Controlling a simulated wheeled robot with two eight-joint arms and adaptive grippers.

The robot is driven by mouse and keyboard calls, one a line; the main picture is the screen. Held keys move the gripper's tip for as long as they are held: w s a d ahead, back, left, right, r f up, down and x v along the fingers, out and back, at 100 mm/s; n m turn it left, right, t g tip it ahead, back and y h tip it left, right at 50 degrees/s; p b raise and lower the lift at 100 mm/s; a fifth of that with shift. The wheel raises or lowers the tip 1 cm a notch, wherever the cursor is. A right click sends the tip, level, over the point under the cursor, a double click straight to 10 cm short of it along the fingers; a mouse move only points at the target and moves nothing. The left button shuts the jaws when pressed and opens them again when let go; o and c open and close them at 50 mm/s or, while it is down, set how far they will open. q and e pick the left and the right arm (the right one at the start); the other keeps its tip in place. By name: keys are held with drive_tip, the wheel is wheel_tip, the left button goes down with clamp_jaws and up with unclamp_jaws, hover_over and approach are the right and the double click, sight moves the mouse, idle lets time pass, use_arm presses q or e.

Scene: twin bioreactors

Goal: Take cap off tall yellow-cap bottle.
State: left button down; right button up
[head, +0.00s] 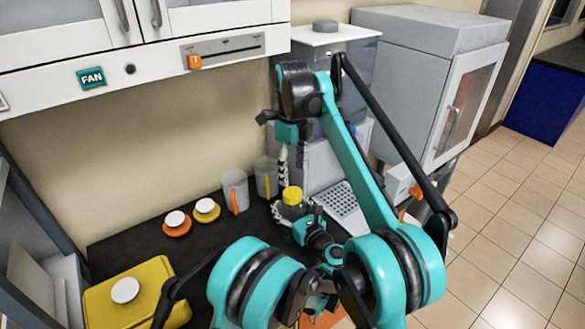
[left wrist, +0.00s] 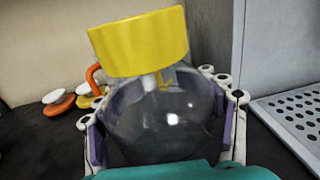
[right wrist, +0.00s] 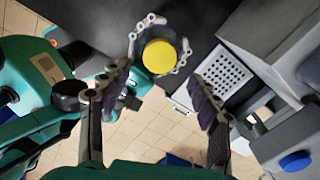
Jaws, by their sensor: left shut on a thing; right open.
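The tall yellow-cap bottle (left wrist: 160,120) is clear, with its yellow cap (head: 292,195) on top. My left gripper (left wrist: 162,130) is shut around the bottle's body, below the cap. The bottle looks slightly tilted in the left wrist view. The yellow cap also shows from above in the right wrist view (right wrist: 159,57), with the left gripper's fingers around the bottle. My right gripper (right wrist: 160,105) is open and empty, pointing down above the cap, which lies between and beyond its fingers. In the head view the right gripper (head: 284,165) hangs just above the cap. The bottle's base is hidden.
A dark bench (head: 120,248) holds two beakers (head: 235,192), an orange and a yellow lid-like item (head: 206,210) with white knobs, and a yellow box (head: 135,300). A perforated rack (head: 338,204) stands close on the right. A cabinet with a FAN label (head: 91,77) overhangs the bench.

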sight(293, 192)
wheel_tip(293, 192, down, 8)
drive_tip(key=shift+r, duration=0.1)
idle(0.4)
drive_tip(key=shift+c, duration=0.4)
